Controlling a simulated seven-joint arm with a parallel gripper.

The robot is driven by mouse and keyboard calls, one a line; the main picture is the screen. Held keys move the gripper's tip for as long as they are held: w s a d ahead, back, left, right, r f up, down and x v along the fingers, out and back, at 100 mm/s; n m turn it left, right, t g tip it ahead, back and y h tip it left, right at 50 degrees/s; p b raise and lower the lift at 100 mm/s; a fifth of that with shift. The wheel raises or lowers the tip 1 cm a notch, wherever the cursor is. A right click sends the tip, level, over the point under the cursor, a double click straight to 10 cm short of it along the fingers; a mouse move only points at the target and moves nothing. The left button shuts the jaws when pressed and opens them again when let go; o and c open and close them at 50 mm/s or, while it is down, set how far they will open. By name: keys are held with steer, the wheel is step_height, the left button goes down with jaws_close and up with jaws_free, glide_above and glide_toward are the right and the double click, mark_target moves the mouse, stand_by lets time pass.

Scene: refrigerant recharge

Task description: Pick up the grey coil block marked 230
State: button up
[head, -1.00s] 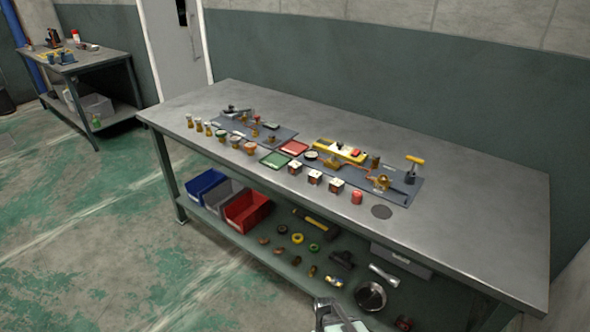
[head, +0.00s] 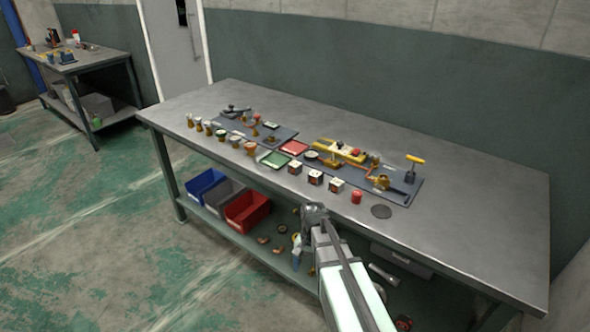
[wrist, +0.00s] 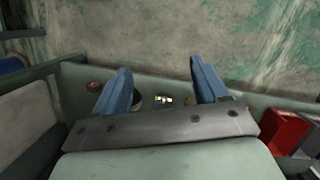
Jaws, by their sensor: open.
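Three small block-shaped parts with pale tops and dark and reddish sides stand in a row near the bench's front edge: a left block (head: 295,167), a middle block (head: 315,177) and a right block (head: 336,185). Their markings are too small to read, so I cannot tell which is the coil block marked 230. My gripper (head: 296,262) hangs in front of the bench, below the level of its top and apart from the blocks. In the wrist view my gripper (wrist: 161,72) has its two blue fingers spread wide with nothing between them. No block shows there.
On the bench (head: 460,215) stand a red cylinder (head: 356,197), a dark disc (head: 381,211), a green tray (head: 275,159), a red tray (head: 294,147) and brass fittings. Below, the lower shelf holds a red bin (head: 247,210) and loose parts. The bench's right end is clear.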

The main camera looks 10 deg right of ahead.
steer(key=w+d+r+m+t, duration=0.1)
steer(key=w+d+r, duration=0.1)
steer(key=w+r, duration=1.2)
steer(key=w+d+r+m+t, duration=0.1)
steer(key=w+d+r+m, duration=0.1)
steer(key=w+r, duration=1.3)
steer(key=m+h, duration=0.1)
glide_above(295, 164)
steer(key=shift+t, duration=0.3)
steer(key=f, duration=0.5)
steer(key=shift+w+d+f, duration=0.1)
steer(key=shift+w+d, duration=0.2)
steer(key=shift+s+a+f, duration=0.1)
steer(key=shift+a+f, duration=0.05)
steer(key=shift+f, duration=1.15)
steer(key=shift+s+a+f, duration=0.1)
steer(key=shift+a+f, duration=0.05)
steer(key=shift+f, duration=1.1)
steer(key=c, duration=1)
